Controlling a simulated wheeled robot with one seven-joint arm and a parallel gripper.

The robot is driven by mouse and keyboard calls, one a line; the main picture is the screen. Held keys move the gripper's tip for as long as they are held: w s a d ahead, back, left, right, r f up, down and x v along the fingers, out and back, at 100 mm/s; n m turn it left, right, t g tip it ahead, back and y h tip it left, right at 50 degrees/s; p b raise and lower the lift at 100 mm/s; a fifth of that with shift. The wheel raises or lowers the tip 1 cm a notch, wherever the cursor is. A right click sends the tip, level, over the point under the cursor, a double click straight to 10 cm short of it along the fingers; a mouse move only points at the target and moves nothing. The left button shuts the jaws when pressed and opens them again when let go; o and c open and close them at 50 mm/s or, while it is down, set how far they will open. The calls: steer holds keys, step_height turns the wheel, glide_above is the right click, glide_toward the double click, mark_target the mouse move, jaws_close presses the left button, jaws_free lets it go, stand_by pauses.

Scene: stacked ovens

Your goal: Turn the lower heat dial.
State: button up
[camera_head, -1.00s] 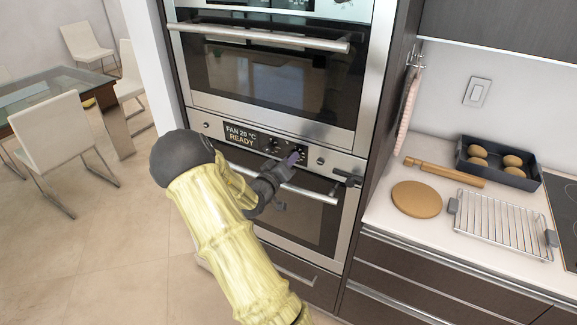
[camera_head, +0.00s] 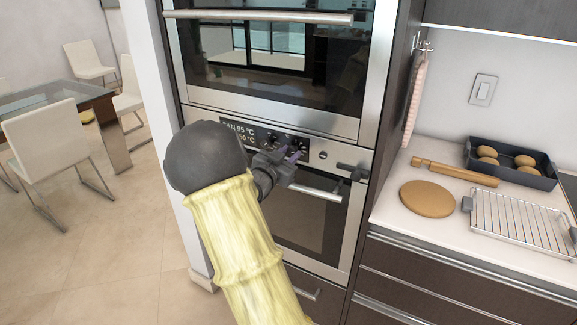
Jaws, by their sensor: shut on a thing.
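The lower oven (camera_head: 310,225) has a steel control panel with a black display (camera_head: 240,132) that reads "FAN 95 °C", with a partly hidden yellow line below ending in "50 °C". The heat dial (camera_head: 300,147) sits on the black strip right of the display, mostly covered by my fingers. My dark wrist and yellow arm hide the panel's left part and some of the door.
The lower oven's bar handle (camera_head: 322,193) runs just below my gripper. A dark clamp-like part (camera_head: 352,172) juts out at the panel's right. The upper oven (camera_head: 280,60) is above. The counter at right holds a rolling pin (camera_head: 455,172), round board (camera_head: 428,198), rack (camera_head: 520,220) and tray (camera_head: 540,180).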

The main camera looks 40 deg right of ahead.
steer(key=m+b, duration=0.4)
steer(key=b, duration=0.1)
steer(key=shift+f+m, duration=0.35)
steer(key=shift+m, duration=0.05)
steer(key=m+b, duration=0.4)
steer(key=b, duration=0.1)
steer(key=m+b, duration=0.5)
steer(key=b, duration=0.1)
steer(key=shift+m, duration=0.4)
steer(key=shift+r+m+b, duration=0.2)
steer(key=shift+m+b, duration=1.7)
steer(key=o, duration=1)
steer(key=shift+r, duration=0.1)
steer(key=shift+a, duration=0.15)
